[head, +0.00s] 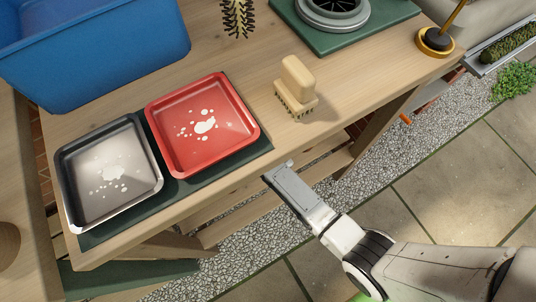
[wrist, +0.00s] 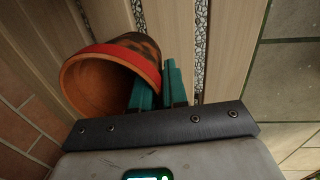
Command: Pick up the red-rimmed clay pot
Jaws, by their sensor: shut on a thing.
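The red-rimmed clay pot (wrist: 86,68) shows in the wrist view, at upper left, with its open mouth facing the camera and a dark patch on its outer side. My gripper (wrist: 160,82) has teal fingers shut on the pot's wall at the rim, one finger at the mouth side and the other outside. Whether the pot touches the slats behind it I cannot tell. In the head view my gripper's end is beside the bench's front edge; its fingertips are not clear and the pot is hidden there.
The wooden bench (head: 372,84) holds a red tray (head: 162,165), a metal tray (head: 67,203), a brush (head: 297,88) and a blue bin (head: 95,55). Wooden slats (wrist: 218,45) lie behind the pot, with brick (wrist: 22,95) at left. Paving (head: 440,190) is clear at right.

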